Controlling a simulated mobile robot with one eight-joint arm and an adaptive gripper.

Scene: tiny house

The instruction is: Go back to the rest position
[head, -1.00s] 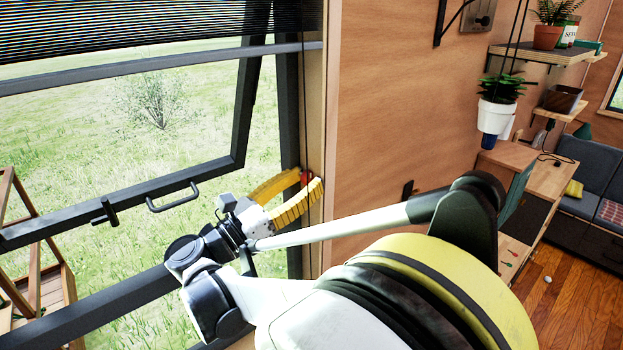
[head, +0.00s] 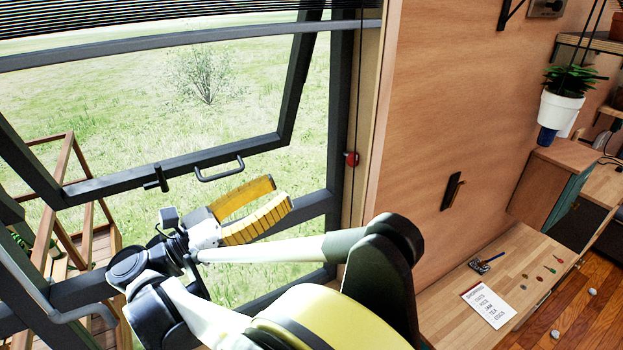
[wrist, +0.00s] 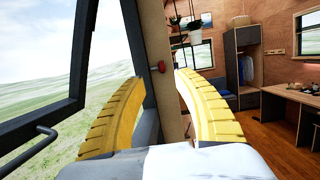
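My gripper (head: 281,193) has two ribbed yellow fingers. It is held out in front of the open window (head: 215,180), and its fingertips point right toward the window's side frame. In the wrist view the fingers stand apart with a clear gap between the tips, and nothing is held. A red knob (head: 351,158) hangs on a thin cord by the window's right frame. It also shows in the wrist view (wrist: 161,67), beyond the fingertips and apart from them.
A wooden wall (head: 450,110) stands to the right of the window. Below it is a wooden counter (head: 440,310) with a paper list (head: 488,305) and small items. A white potted plant (head: 560,105) hangs at the right. The window sash (head: 120,180) is tilted open at the left.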

